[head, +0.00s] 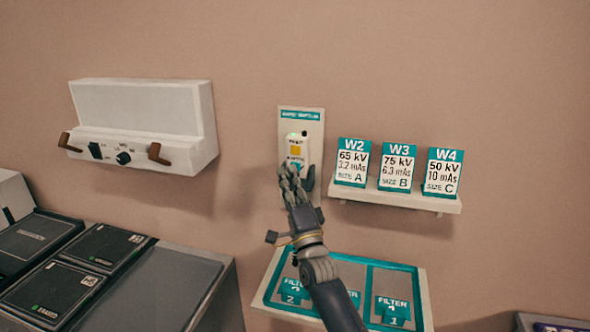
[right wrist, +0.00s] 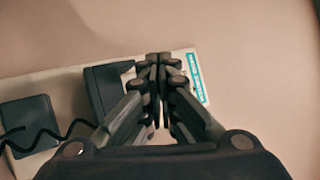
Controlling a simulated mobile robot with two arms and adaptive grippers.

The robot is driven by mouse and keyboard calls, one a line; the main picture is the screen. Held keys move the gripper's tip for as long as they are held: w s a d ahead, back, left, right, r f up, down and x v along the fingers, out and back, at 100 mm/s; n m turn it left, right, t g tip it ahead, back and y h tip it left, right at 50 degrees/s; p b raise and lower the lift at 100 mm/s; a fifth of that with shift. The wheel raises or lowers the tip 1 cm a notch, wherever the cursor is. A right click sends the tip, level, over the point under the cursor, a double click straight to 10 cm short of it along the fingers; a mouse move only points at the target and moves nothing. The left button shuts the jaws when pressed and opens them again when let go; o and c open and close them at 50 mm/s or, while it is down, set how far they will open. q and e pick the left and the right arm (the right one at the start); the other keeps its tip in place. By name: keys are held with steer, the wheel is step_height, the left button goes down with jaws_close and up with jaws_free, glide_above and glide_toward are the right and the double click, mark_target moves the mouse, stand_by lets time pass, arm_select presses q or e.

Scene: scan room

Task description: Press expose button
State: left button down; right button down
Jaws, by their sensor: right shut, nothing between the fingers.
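A white hand control (head: 296,148) with a yellow button and a teal button hangs on a pale wall plate (head: 314,126) with a teal label strip. My right gripper (head: 293,172) is shut and empty, its fingertips at the lower part of the control, over or close to the teal button. I cannot tell whether they touch it. In the right wrist view the shut fingers (right wrist: 166,62) point at the plate (right wrist: 205,78) and hide most of the control's face. My left gripper is not in view.
A shelf (head: 420,200) with cards W2, W3 and W4 is to the right. A teal filter tray (head: 344,271) lies below, behind my right arm. A white wall box (head: 145,118) with knobs is at left, above dark panels (head: 100,247).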

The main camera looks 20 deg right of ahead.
steer(key=shift+w+d+b, duration=0.3)
steer(key=shift+w+b, duration=0.05)
steer(key=shift+w, duration=0.15)
stand_by(0.8)
steer(key=shift+s, duration=0.1)
steer(key=shift+s+a+p, duration=0.5)
steer(key=shift+s+p, duration=0.05)
steer(key=shift+s, duration=0.15)
steer(key=s+a, duration=0.1)
steer(key=s+a+p, duration=0.1)
steer(key=s+p, duration=0.1)
steer(key=s, duration=0.1)
steer(key=shift+s+a, duration=0.1)
steer(key=shift+a, duration=0.3)
stand_by(1.4)
